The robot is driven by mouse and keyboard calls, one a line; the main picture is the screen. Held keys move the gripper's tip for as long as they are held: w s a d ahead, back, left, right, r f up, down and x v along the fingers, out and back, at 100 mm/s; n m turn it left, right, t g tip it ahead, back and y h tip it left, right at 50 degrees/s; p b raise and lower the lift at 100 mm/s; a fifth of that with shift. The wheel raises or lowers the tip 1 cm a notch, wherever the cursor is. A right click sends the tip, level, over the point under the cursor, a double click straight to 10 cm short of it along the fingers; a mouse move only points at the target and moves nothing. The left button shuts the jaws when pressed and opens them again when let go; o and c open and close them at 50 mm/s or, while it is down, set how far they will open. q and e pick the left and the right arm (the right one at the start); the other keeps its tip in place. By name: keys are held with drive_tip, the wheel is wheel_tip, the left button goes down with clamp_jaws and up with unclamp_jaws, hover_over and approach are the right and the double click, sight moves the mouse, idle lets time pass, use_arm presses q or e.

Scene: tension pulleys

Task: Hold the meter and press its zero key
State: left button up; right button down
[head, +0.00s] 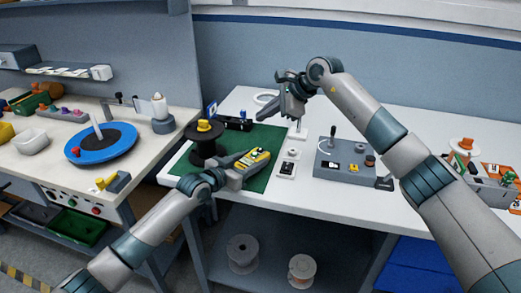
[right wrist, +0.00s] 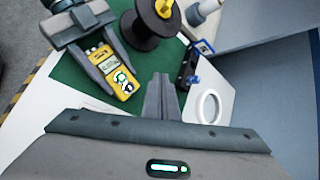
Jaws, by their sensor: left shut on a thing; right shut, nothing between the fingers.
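The yellow meter (head: 256,159) is held over the green mat, and its display and keys face up. It also shows in the right wrist view (right wrist: 107,64), with a small display and rounded light keys. My left gripper (head: 243,166) is shut on the meter, one finger along each side, as the right wrist view (right wrist: 97,65) shows. My right gripper (head: 298,122) is shut and empty, above and to the right of the meter in the head view. Its closed fingers (right wrist: 160,95) are apart from the meter in the right wrist view. I cannot tell which key is zero.
A black spool with a yellow top (head: 205,140) stands on the green mat (head: 262,183), close left of the meter. A white ring (right wrist: 207,107) and a small dark device (right wrist: 186,70) lie near. A grey control box (head: 345,160) stands to the right.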

drive_tip(key=shift+f, duration=0.1)
idle(0.3)
drive_tip(key=shift+f, duration=4.35)
drive_tip(key=shift+f, duration=0.85)
drive_tip(key=shift+r, duration=0.9)
drive_tip(key=shift+r, duration=0.1)
drive_tip(key=shift+r, duration=2.4)
